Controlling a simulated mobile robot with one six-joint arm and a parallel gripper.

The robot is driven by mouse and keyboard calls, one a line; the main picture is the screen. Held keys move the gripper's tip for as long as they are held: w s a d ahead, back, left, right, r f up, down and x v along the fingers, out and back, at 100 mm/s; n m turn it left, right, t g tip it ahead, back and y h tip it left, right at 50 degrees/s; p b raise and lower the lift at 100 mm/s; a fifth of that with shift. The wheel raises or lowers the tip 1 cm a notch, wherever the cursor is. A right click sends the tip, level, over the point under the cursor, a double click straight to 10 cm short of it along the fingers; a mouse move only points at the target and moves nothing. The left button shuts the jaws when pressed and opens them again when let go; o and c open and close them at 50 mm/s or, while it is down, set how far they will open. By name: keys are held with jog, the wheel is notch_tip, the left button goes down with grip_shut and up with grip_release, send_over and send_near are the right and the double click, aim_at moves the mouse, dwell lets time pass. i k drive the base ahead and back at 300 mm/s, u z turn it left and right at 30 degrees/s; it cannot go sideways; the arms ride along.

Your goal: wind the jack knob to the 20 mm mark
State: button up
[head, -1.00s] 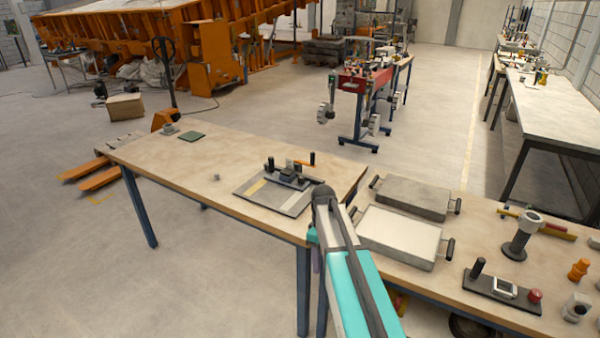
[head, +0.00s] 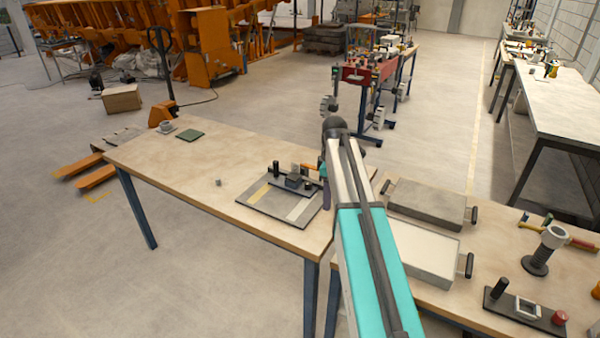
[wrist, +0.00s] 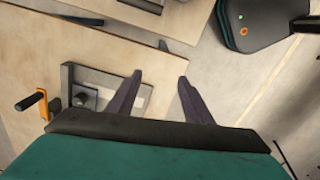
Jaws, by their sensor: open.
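A grey board (head: 260,214) on the wooden table carries a small dark jack-like fixture (head: 293,182) with an upright black knob (head: 276,168). At its right side is an orange crank arm (head: 309,166). In the wrist view, the orange crank (wrist: 43,104) with its black handle (wrist: 26,102) lies left of my gripper, beside a grey bracket (wrist: 67,85). I cannot tell which part is the jack knob, and no 20 mm mark is readable. My gripper (wrist: 160,78) is open and empty, right of the crank and apart from it. My arm hides part of the fixture's right side in the head view.
A small grey cube (head: 218,182) and a green pad (head: 190,136) lie on the left table. That table is mostly clear left of the board.

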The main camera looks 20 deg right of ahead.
aim_at(308, 185)
jog(key=i, duration=0.85)
jog(key=z, duration=0.05)
